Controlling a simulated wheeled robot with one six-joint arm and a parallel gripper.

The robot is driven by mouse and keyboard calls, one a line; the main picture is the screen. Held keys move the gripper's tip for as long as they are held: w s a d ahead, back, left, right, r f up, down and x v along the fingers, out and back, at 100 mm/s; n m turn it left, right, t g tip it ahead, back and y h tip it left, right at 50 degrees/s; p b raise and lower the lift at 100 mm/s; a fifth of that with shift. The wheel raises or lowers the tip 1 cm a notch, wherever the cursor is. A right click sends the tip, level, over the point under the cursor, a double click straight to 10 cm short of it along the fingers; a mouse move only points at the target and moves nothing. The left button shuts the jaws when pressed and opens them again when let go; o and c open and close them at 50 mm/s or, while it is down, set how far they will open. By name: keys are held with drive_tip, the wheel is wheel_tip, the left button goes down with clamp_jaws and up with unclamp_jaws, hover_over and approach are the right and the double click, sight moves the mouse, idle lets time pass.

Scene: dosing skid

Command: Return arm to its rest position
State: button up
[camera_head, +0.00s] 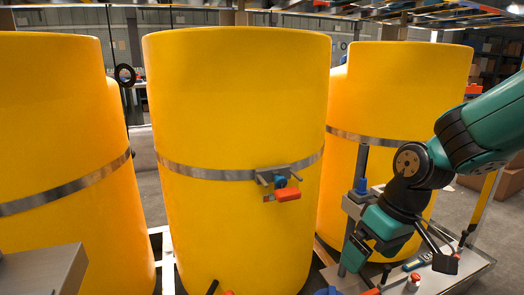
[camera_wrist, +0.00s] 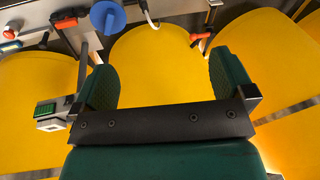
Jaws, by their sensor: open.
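My arm, teal and black, reaches in from the right edge in the head view and bends downward at a dark joint. My gripper (camera_head: 362,250) points down and left, in front of the right yellow tank (camera_head: 395,95) and beside a grey post with a blue part on it. In the wrist view my gripper (camera_wrist: 163,65) shows two dark green fingers spread wide apart. Nothing is between them; a yellow tank surface (camera_wrist: 160,65) shows behind the gap.
The middle yellow tank (camera_head: 235,110) carries a metal band and a red-handled valve (camera_head: 286,194). A grey bench (camera_head: 440,280) with small tools lies below my arm. In the wrist view a blue disc (camera_wrist: 107,17) and a grey device with a green screen (camera_wrist: 45,110) show.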

drive_tip(key=s+a+r+n+y+p, duration=0.15)
drive_tip(key=s+r, duration=0.25)
drive_tip(key=s, duration=0.4)
drive_tip(key=s+a+r, duration=0.3)
drive_tip(key=s+r, duration=0.2)
drive_tip(key=s, duration=0.4)
wheel_tip(320, 180, up, 31)
drive_tip(key=p, duration=3.1)
drive_tip(key=shift+w+g+p, duration=0.2)
drive_tip(key=shift+g+p, duration=0.1)
